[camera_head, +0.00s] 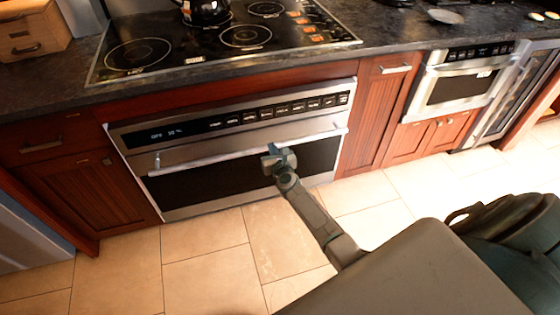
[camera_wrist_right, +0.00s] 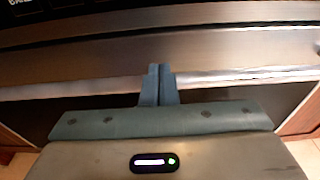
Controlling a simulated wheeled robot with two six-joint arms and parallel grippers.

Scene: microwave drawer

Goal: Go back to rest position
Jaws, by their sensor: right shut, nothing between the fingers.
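My right gripper (camera_head: 275,152) is in front of the built-in steel oven or microwave drawer (camera_head: 222,146), at the height of its long bar handle (camera_head: 190,161). In the right wrist view its two fingers (camera_wrist_right: 158,84) are together, with nothing between them. The fingertips overlap the handle (camera_wrist_right: 235,76) in that view; I cannot tell whether they touch it. The drawer front looks closed, with a lit display on its upper panel. My left gripper is in neither view.
A black cooktop (camera_head: 215,38) with a kettle (camera_head: 206,10) is set in the dark counter (camera_head: 50,85) above. Red-brown cabinets (camera_head: 372,115) flank the drawer. A second steel appliance (camera_head: 460,85) is at right. The tiled floor (camera_head: 205,255) in front is clear.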

